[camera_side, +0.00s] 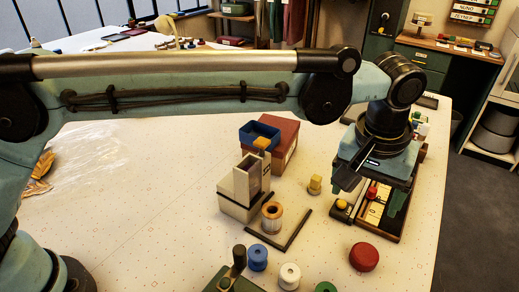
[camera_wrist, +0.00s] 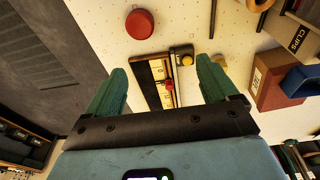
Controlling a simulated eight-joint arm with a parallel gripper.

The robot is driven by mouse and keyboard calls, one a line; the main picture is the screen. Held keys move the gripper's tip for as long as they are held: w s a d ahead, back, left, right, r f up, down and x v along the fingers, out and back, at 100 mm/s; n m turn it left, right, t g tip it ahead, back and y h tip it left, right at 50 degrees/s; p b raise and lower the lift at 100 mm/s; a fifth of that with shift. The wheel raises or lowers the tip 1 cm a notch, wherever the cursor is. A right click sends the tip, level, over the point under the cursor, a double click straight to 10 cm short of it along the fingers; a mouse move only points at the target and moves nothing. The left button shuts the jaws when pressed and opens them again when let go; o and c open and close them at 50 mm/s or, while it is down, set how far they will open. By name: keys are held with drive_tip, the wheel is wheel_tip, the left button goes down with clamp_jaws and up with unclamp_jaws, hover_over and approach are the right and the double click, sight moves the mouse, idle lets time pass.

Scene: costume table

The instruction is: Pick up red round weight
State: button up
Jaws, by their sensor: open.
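The red round weight (camera_side: 363,257) is a thick disc lying on the white table near the front right in the side view. In the wrist view the red weight (camera_wrist: 140,24) lies beyond the fingertips, up and slightly left. My gripper (camera_side: 374,186) hangs above a dark-framed tray, behind the weight in the side view. In the wrist view my gripper (camera_wrist: 162,75) has its two green fingers spread wide with nothing held between them. The weight is apart from both fingers and fully visible.
The dark-framed tray (camera_side: 391,226) has a small red knob (camera_side: 372,193) on it. A yellow-topped piece (camera_side: 341,205) stands beside it. Blue (camera_side: 257,257), white (camera_side: 289,275) and green (camera_side: 325,287) spools stand left of the weight, near a black angle bar (camera_side: 290,240). The table right of the weight is clear.

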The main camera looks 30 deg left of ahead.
sight(366, 253)
drive_tip(key=d+f, duration=0.1)
drive_tip(key=f, duration=0.3)
drive_tip(key=d+f, duration=0.1)
drive_tip(key=f, duration=0.4)
drive_tip(key=d+f, duration=0.2)
drive_tip(key=f, duration=0.3)
drive_tip(key=shift+s+f, duration=0.1)
drive_tip(key=shift+f, duration=0.15)
drive_tip(key=shift+c, duration=0.5)
drive_tip(key=c, duration=1.2)
drive_tip(key=shift+r, duration=0.1)
drive_tip(key=shift+c, duration=0.5)
